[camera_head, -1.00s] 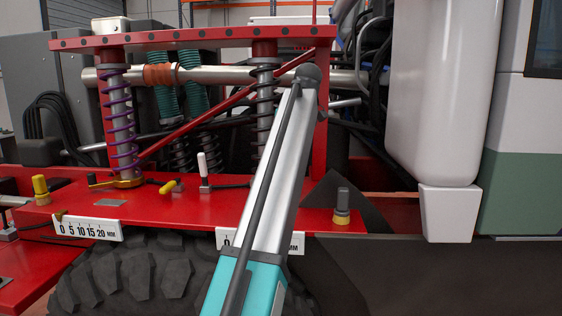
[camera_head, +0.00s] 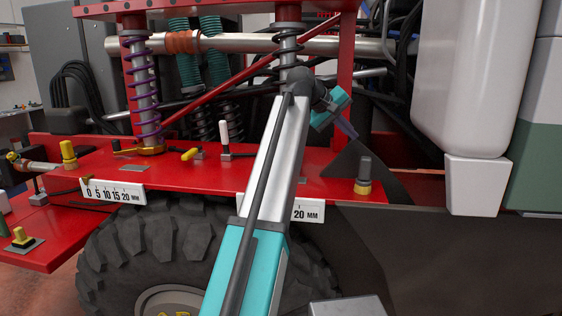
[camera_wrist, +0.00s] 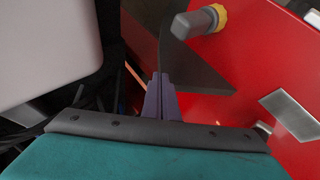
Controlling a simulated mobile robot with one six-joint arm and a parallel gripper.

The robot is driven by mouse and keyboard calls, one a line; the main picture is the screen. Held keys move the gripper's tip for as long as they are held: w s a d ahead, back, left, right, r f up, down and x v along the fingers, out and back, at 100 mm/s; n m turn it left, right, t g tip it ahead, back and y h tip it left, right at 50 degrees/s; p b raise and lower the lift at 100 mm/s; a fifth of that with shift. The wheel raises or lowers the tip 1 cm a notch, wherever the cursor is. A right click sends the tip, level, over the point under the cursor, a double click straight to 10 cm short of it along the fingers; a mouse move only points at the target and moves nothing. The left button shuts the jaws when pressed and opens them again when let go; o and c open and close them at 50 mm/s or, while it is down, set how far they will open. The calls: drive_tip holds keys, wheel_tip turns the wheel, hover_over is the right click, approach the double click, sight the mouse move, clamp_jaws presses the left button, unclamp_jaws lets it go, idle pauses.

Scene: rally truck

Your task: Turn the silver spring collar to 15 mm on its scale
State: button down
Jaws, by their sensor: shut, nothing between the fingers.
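The silver spring collar is not visible; the lower end of the dark right-hand spring (camera_head: 288,45) is hidden behind my arm in the head view. The white right scale (camera_head: 308,210) is mostly covered by my arm; only "20 MM" reads clearly, and no pointer shows on it. My gripper (camera_head: 350,131) is to the right of the dark spring, above the red deck, pointing down and right. In the wrist view its purple-grey fingers (camera_wrist: 159,92) are together with nothing between them.
A purple spring (camera_head: 143,90) with a brass collar (camera_head: 148,150) stands left, above a left scale (camera_head: 112,191). A white-handled lever (camera_head: 224,134) and a yellow-ringed grey knob (camera_head: 363,178) rise from the red deck (camera_head: 318,186). A white tank (camera_head: 468,75) is right.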

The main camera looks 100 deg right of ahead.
drive_tip(key=w+f+n+g+h+b, duration=0.2)
drive_tip(key=w+f+b, duration=0.1)
drive_tip(key=w, duration=0.8)
drive_tip(key=w+d+f+n+g+h+b, duration=0.1)
drive_tip(key=w+f+n+g+h+b, duration=0.1)
drive_tip(key=w, duration=0.8)
drive_tip(key=w+d+f+n+g+h+b, duration=0.1)
drive_tip(key=w+f+b, duration=0.4)
drive_tip(key=w, duration=0.6)
drive_tip(key=shift+w+d+n+g+h+b, duration=0.25)
drive_tip(key=shift+w+n+g+h+b, duration=0.15)
drive_tip(key=shift+n+h, duration=0.25)
drive_tip(key=shift+s, duration=0.15)
drive_tip(key=p+x, duration=0.3)
drive_tip(key=x, duration=0.7)
drive_tip(key=s+p, duration=0.1)
drive_tip(key=s, duration=0.1)
drive_tip(key=shift+s+a+y+p, duration=0.25)
drive_tip(key=shift+s+a+p, duration=0.1)
drive_tip(key=shift+s, duration=0.55)
drive_tip(key=shift+f, duration=0.1)
